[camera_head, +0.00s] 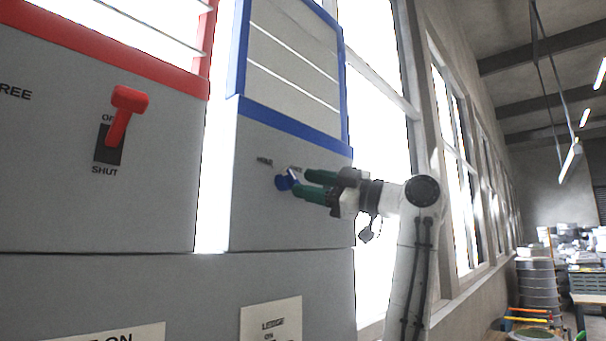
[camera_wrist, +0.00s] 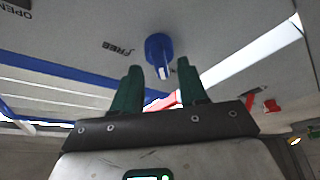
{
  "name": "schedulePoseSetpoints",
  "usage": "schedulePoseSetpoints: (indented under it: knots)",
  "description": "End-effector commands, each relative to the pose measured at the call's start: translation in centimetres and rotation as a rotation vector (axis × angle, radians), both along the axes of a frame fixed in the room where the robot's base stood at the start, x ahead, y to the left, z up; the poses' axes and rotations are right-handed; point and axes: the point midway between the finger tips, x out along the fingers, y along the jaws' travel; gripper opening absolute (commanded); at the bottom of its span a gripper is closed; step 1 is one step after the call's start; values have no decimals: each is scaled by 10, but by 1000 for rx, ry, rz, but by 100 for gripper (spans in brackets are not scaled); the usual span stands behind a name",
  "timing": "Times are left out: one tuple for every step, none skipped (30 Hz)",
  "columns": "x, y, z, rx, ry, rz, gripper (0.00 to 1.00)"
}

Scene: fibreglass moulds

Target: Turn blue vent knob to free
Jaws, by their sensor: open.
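The blue vent knob (camera_head: 286,180) sits on the grey box front under the blue-framed vent (camera_head: 292,60). In the wrist view the knob (camera_wrist: 158,48) is a round blue disc with a grip bar and a pale mark. The word FREE (camera_wrist: 117,48) is printed to its left there. My gripper (camera_head: 301,183) is open, its two green fingers pointing at the knob from the right. In the wrist view my gripper (camera_wrist: 162,72) has its fingers either side of the knob's lower end, seemingly just short of it. I cannot tell whether they touch. Labels near the knob are blurred in the head view.
Another label plate (camera_head: 271,320) is below the knob. Windows line the wall; open room lies to the right, with barrels (camera_head: 536,285) farther off.

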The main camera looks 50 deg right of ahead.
Motion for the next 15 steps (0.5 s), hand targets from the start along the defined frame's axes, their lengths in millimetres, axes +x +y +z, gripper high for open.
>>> schedulePoseSetpoints:
  knots:
    - [6, 2, 4, 2, 1, 2, 43]
    - [9, 3, 4, 2, 1, 2, 43]
    - [12, 4, 5, 2, 2, 1, 43]
    - [14, 5, 5, 2, 2, 1, 43]
    - [15, 5, 5, 1, 1, 1, 43]
    - [17, 5, 5, 1, 1, 0, 43]
    - [18, 5, 5, 1, 1, 0, 43]
    - [18, 6, 5, 1, 0, -1, 43]
    - [19, 6, 5, 1, 0, -1, 43]
    - [19, 6, 5, 1, 0, -1, 43]
    - [19, 6, 5, 1, 0, -1, 43]
    - [19, 6, 5, 1, 0, -1, 43]
    - [19, 6, 5, 1, 0, -1, 43]
    - [19, 6, 5, 1, 0, -1, 43]
    - [19, 6, 5, 1, 0, -1, 43]
